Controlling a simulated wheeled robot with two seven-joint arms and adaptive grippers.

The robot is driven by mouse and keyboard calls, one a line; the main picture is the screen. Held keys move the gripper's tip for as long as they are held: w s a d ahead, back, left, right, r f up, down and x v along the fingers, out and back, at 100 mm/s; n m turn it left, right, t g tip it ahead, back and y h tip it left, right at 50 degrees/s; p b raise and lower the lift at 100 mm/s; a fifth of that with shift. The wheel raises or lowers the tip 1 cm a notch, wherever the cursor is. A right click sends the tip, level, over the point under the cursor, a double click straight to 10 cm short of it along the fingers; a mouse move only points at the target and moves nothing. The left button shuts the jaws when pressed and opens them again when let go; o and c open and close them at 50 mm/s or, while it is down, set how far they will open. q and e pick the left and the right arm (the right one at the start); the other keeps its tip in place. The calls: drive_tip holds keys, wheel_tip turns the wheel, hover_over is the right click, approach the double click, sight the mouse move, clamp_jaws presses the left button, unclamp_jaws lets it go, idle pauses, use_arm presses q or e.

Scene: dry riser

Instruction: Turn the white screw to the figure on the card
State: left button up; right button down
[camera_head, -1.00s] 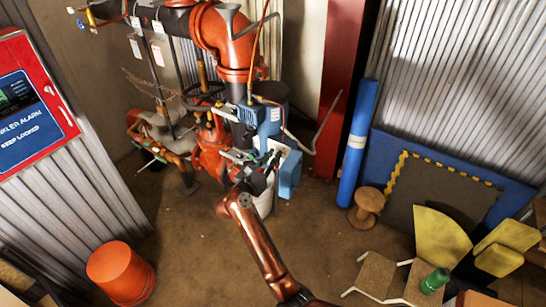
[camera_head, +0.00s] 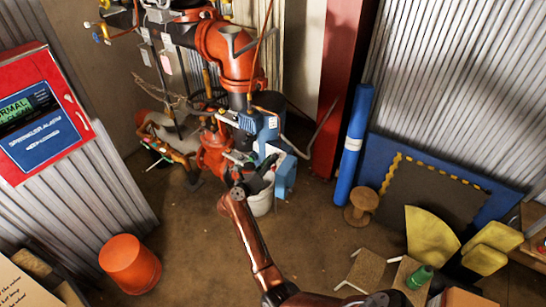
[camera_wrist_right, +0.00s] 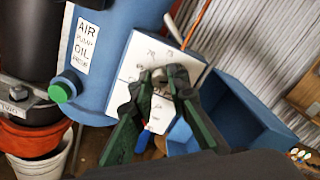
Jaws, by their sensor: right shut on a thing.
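My right gripper (camera_wrist_right: 162,82) has dark green fingers closed on a small knob-like part in front of a white dial plate (camera_wrist_right: 136,66). The fingers mostly hide that part, so I cannot make out the screw's white colour or its pointing. The plate has small printed figures, too blurred to read surely, and sits on a blue housing (camera_wrist_right: 120,30) labelled AIR PUMP OIL. In the head view my right gripper (camera_head: 262,176) reaches the blue pump (camera_head: 262,125). A cream card (camera_head: 22,285) with handwriting shows at the lower left, cut off and only partly legible. My left gripper is not in view.
Red pipework (camera_head: 225,55) stands behind the pump. A white bucket (camera_head: 261,203) is just below my gripper. A green cap (camera_wrist_right: 62,91) sticks out left of the plate. An orange bucket (camera_head: 130,264) stands at the left. The floor between is clear.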

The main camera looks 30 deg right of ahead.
drive_tip(key=shift+n+p, duration=1.6)
drive_tip(key=shift+n, duration=0.1)
drive_tip(key=c, duration=1.9)
unclamp_jaws()
drive_tip(key=shift+r, duration=5.05)
